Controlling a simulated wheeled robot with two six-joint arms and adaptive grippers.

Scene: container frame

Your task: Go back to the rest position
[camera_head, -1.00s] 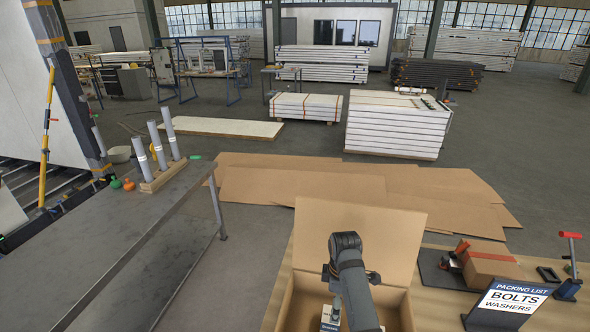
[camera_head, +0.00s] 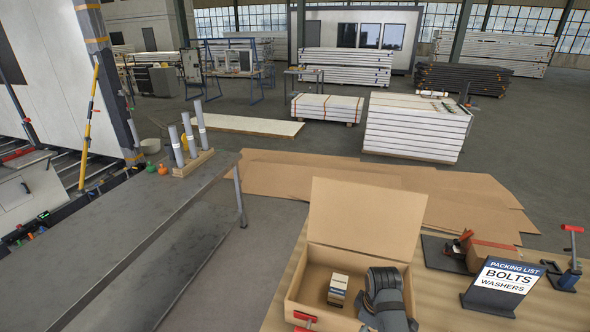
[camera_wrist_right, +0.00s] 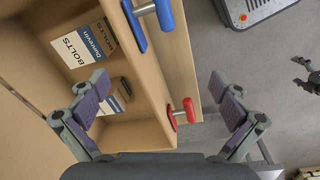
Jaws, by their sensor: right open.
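My right arm (camera_head: 385,298) shows at the bottom of the head view, in front of the near right part of the open carton (camera_head: 360,255); its fingers are hidden there. In the right wrist view my right gripper (camera_wrist_right: 158,98) is open, with nothing between its fingers. The carton's interior and near wall lie below and left of it. A dark part at the right edge of that view looks like my left gripper (camera_wrist_right: 308,76); it is too small and cut off to read its fingers. The head view does not show my left gripper.
In the carton are a BOLTS box (camera_wrist_right: 85,45) and a smaller box (camera_wrist_right: 112,97). A blue-handled clamp (camera_wrist_right: 162,14) and a red-handled clamp (camera_wrist_right: 185,112) sit at the near edge. The packing list sign (camera_head: 505,282) stands right. A grey table (camera_head: 130,235) lies left.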

